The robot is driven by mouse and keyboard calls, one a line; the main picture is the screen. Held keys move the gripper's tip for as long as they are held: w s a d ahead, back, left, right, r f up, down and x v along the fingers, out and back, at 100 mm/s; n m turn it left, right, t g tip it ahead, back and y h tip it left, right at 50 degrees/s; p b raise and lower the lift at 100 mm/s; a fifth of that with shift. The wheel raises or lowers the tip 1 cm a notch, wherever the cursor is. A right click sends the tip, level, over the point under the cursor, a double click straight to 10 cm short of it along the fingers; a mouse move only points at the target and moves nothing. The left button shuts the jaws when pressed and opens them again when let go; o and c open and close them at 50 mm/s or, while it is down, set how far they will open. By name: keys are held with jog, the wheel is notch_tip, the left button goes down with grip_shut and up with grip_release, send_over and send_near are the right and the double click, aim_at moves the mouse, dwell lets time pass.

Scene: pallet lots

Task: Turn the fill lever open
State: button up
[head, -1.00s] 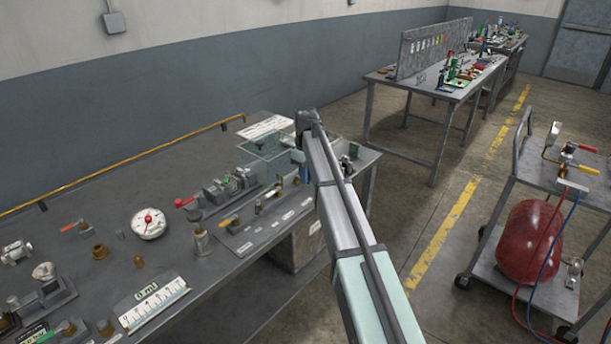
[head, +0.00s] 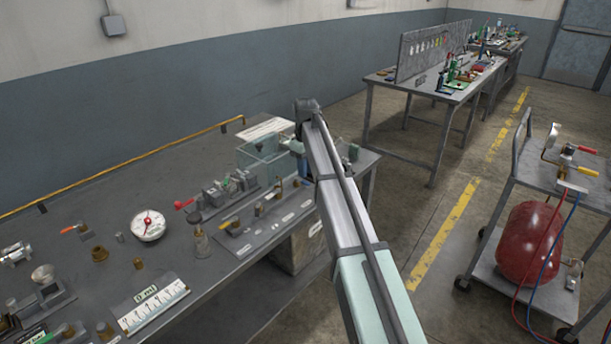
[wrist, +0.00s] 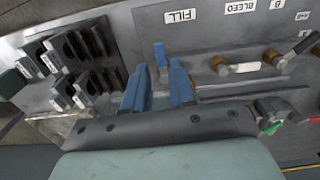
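In the wrist view the white FILL label (wrist: 181,16) appears upside down on the grey valve plate (wrist: 205,40). A short blue lever (wrist: 160,54) stands below that label. My gripper (wrist: 159,88) is open, its two blue fingers apart. The lever shows between and just beyond the fingertips; I see no clear contact.
A brass valve (wrist: 218,65) and the BLEED label (wrist: 247,6) are right of the fingers. Dark clamp-like blocks (wrist: 88,50) are at left. A clear box (head: 262,152) stands beside my arm on the bench (head: 100,205). A wheeled cart (head: 545,175) stands right.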

aim_at(306, 182)
notch_tip(306, 182, up, 10)
dwell(0.4)
jog(key=shift+d, duration=0.1)
jog(key=s+d+f+m+h, duration=0.2)
jog(key=s+d+f+m, duration=0.15)
jog(key=d+f, duration=1.1)
jog(key=s+a+f+g, duration=0.1)
jog(key=s+f, duration=0.2)
jog(key=f, duration=0.5)
jog(key=s+a+f, duration=0.1)
jog(key=s+f, duration=0.2)
jog(key=f, duration=0.4)
jog(key=s+f+m+g, duration=0.2)
jog(key=s+f, duration=1.6)
jog(key=f, duration=0.3)
jog(key=s+a+f+m+g, duration=0.1)
jog(key=s+f, duration=0.3)
jog(key=s, duration=0.7)
jog(key=s+f+m+g+y, duration=0.1)
jog(key=s+f, duration=0.3)
jog(key=s, duration=0.8)
jog(key=s+a+f+m+g+y, duration=0.1)
jog(key=s+f, duration=0.4)
jog(key=s, duration=0.7)
jog(key=shift+a+m+g, duration=0.35)
jog(key=shift+g, duration=0.05)
